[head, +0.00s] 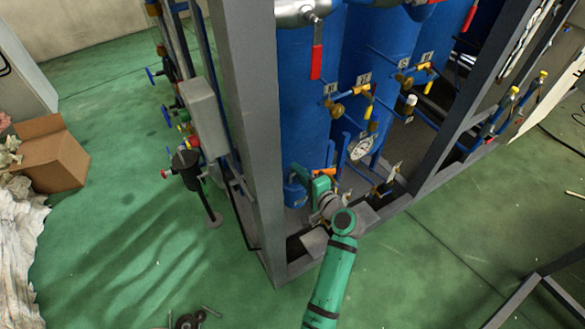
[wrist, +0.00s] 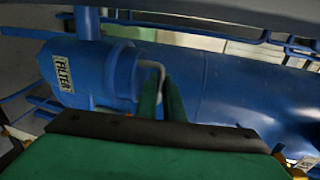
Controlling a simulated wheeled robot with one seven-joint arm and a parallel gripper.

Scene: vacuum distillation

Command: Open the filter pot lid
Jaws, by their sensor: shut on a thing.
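The filter pot (wrist: 75,72) is a blue cylinder with a FILTER label, lying sideways in the wrist view. Its blue lid (wrist: 122,75) is on the pot's end, with no gap that I can make out. A pale bent handle (wrist: 154,65) stands out from the lid. My gripper (wrist: 161,84) has its green fingers shut on this handle. In the head view the pot (head: 293,196) is low at the front of the frame, partly hidden, with my gripper (head: 298,171) just above it.
A large blue tank (head: 305,110) stands right behind the pot. A grey frame post (head: 250,110) rises close on the left. Valves, thin blue pipes and a round gauge (head: 361,148) crowd the right. Green floor (head: 150,240) is open at the left.

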